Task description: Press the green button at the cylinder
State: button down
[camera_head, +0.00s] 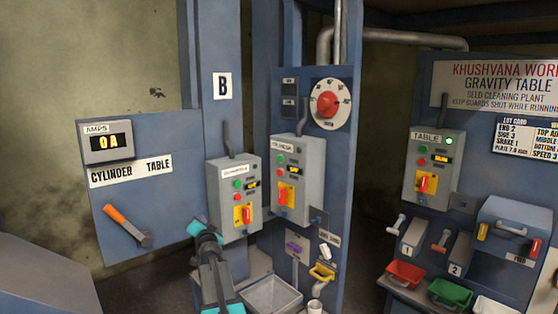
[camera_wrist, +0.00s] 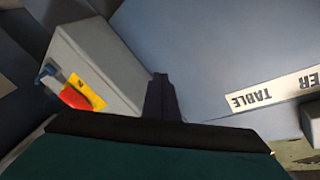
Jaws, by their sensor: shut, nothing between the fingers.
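The grey cylinder box (camera_head: 299,184), with a label that seems to read CYLINDER, is on the blue panel right of centre. Its green button (camera_head: 280,158) is at the upper left of its face, above a red button and left of a small lit display. My gripper (camera_wrist: 161,97) is shut and empty, its dark fingers together in the wrist view. In the head view, my wrist is low in front of the left grey box (camera_head: 221,190), left of and below the cylinder box. The green button does not show in the wrist view.
The left box has similar buttons and a red switch on a yellow plate, also in the wrist view (camera_wrist: 76,97). A red dial (camera_head: 327,104) is above the cylinder box. An orange-handled lever (camera_head: 125,224) is left. The TABLE box (camera_head: 433,168) is right. A grey bin (camera_head: 272,297) stands below.

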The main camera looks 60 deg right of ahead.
jog(key=s+d+r+m+g+h, duration=0.2)
jog(key=s+d+r+m+h, duration=0.1)
jog(key=s+d+r, duration=0.4)
jog(key=s+d+r+m+g+h, duration=0.2)
jog(key=s+d+r+m+h, duration=0.2)
jog(key=s+d+r, duration=0.4)
notch_tip(320, 180, up, 4)
jog(key=shift+s+r+m+g+p, duration=0.25)
jog(key=shift+s+m+g+p, duration=0.05)
jog(key=shift+g+p, duration=0.1)
jog(key=shift+d, duration=0.25)
jog(key=b, duration=0.3)
send_near(277, 157)
jog(key=shift+w+d+r, duration=0.25)
jog(key=shift+w+d, duration=0.6)
jog(key=shift+d, duration=0.05)
jog(key=shift+w+d+r, duration=0.25)
jog(key=shift+w+d, duration=0.6)
jog(key=shift+d, duration=0.05)
jog(key=shift+s+d+p, duration=0.15)
jog(key=shift+d, duration=0.3)
jog(key=shift+s+d+p, duration=0.15)
jog(key=shift+s+d, duration=0.05)
jog(key=shift+d, duration=0.25)
dwell(0.9)
jog(key=shift+a, duration=0.2)
jog(key=shift+w+a+p, duration=0.3)
jog(key=shift+a+p, duration=0.1)
jog(key=shift+a, duration=0.3)
